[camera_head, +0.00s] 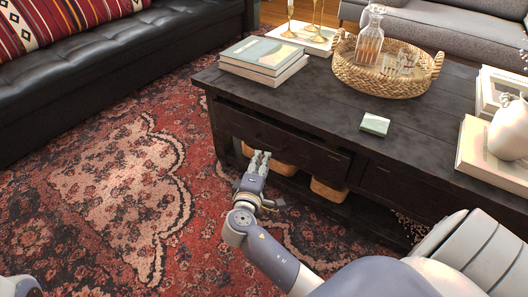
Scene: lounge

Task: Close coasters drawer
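The dark wooden coffee table (330,103) has a left drawer (290,146) in its front. A dark gap shows along the drawer's top edge, and its front stands slightly out from the table. My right gripper (262,157) is at the left part of this drawer front, low down. Its fingertips overlap the front's lower edge in the picture; I cannot tell if they touch it. The fingers look close together, but how far they are open is unclear. A small pale green and white coaster stack (375,124) lies on the tabletop. My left gripper is out of view.
A second drawer (405,187) is to the right. Wicker baskets (328,189) stand on the shelf below. Books (264,60), a woven tray (385,78) with a decanter (370,38), and a white vase (508,130) are on top. The patterned rug (110,200) is clear at left.

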